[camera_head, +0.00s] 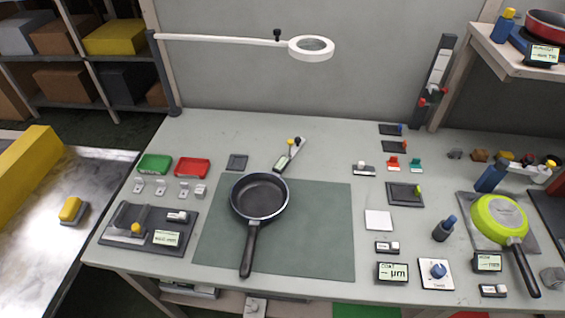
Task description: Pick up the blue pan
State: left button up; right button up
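A pan (259,196) with a dark inside and a thin bluish-grey rim lies upright on a green-grey mat (318,240) at the middle of the table. Its outer side is mostly hidden from above, so I cannot see much of its colour. Its black handle (248,252) points toward the table's front edge. Neither of my grippers is in view, and nothing touches the pan.
A lime-green pan (485,222) sits on a grey plate at the right, handle forward. A red pan (548,24) is on the upper right shelf. Gauges and small parts crowd both sides. A ring lamp (312,48) overhangs the back. The mat's right side is clear.

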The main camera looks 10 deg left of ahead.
aim_at(258, 197)
jog(key=k+j+z, duration=0.35)
jog(key=k+z, duration=0.35)
jog(key=k+j+z, duration=0.1)
jog(key=k+z, duration=0.25)
jog(key=k, duration=0.05)
